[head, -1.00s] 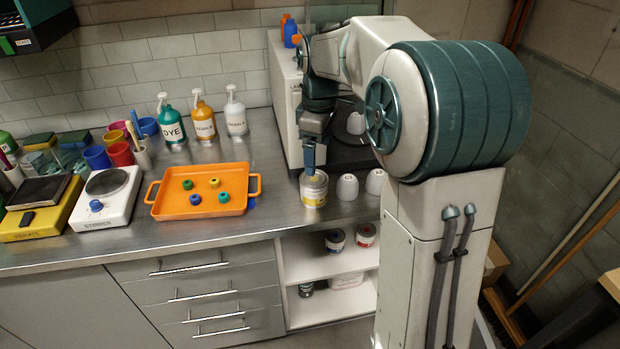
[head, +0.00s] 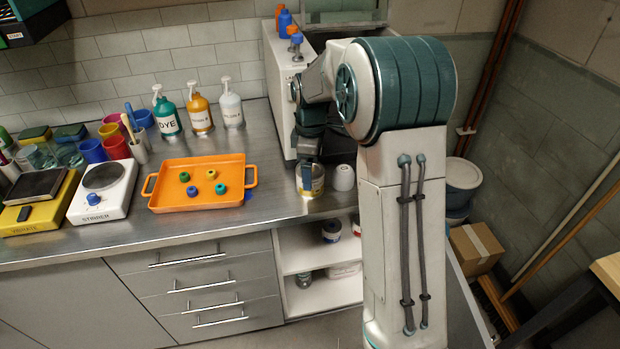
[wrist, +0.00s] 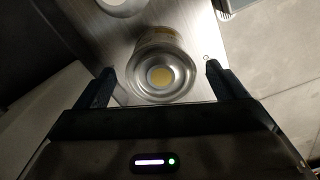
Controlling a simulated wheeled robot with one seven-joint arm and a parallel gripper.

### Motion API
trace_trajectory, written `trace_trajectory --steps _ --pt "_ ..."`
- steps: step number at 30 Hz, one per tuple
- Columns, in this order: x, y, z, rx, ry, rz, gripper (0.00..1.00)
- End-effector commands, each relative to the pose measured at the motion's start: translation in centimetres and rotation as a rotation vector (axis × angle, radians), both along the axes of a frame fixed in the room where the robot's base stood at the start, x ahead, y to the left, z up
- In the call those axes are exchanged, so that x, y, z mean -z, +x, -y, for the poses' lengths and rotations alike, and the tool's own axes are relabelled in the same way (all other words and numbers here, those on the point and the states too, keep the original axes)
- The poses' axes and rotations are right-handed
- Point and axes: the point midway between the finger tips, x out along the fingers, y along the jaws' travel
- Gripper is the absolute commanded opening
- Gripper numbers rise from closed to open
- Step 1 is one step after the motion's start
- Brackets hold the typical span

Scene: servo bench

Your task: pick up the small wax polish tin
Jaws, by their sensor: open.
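A short round tin (head: 314,186) with a yellow label stands upright near the front right edge of the metal counter. Its wording cannot be read. In the wrist view the tin (wrist: 185,82) shows its silver top with a yellow disc in the centre. My gripper (wrist: 160,70) is open, with one finger on each side of the tin's near end and visible gaps between. In the head view my gripper (head: 307,178) is down at the tin, and a finger covers part of its side. Contact with the tin cannot be made out.
A white cup-like piece (head: 343,178) stands close to the tin's right; a pale round object (wrist: 122,6) shows in the wrist view. An orange tray (head: 202,200) with small coloured pieces lies to the left. A pale machine (head: 281,90) stands behind. More tins (head: 331,231) sit on the shelf below.

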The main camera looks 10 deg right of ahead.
Motion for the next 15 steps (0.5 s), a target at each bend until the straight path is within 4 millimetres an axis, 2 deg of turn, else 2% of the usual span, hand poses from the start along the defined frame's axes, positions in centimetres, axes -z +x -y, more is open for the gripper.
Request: trace_trajectory --steps 6,15 --pt "3.2 -0.1 -0.2 0.0 0.001 -0.004 0.92" --pt "4.0 0.0 -0.2 0.001 0.0 -0.001 0.92"
